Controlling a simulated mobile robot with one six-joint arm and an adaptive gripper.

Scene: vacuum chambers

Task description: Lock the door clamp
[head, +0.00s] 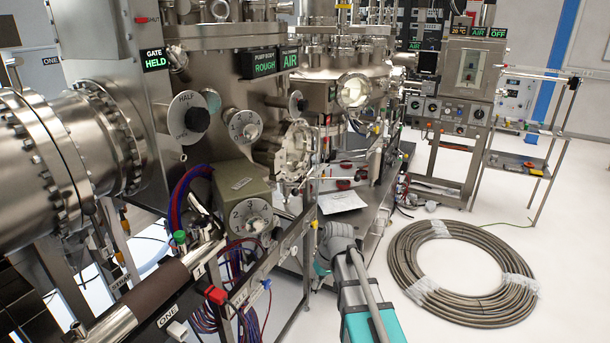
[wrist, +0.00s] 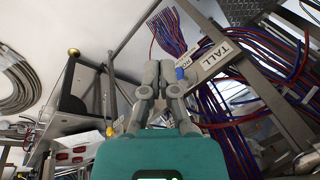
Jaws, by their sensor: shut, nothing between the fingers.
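My gripper (wrist: 160,68) points away from the wrist camera, its grey fingers together and empty. In the head view only my grey and teal arm shows at bottom centre; the fingertips are not clearly visible there. A steel round door-like flange (head: 297,150) with a notched rim is on the front of the middle chamber. A bright round port (head: 353,90) is on the chamber behind it. I cannot make out with certainty which part is the door clamp, or whether it is locked.
Red and blue cable bundles (wrist: 225,125) hang near the rail. A steel bench (head: 375,215) runs beside the chambers. A hose coil (head: 463,272) lies on the floor at right. A control cabinet (head: 468,70) stands behind it. The floor between bench and coil is clear.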

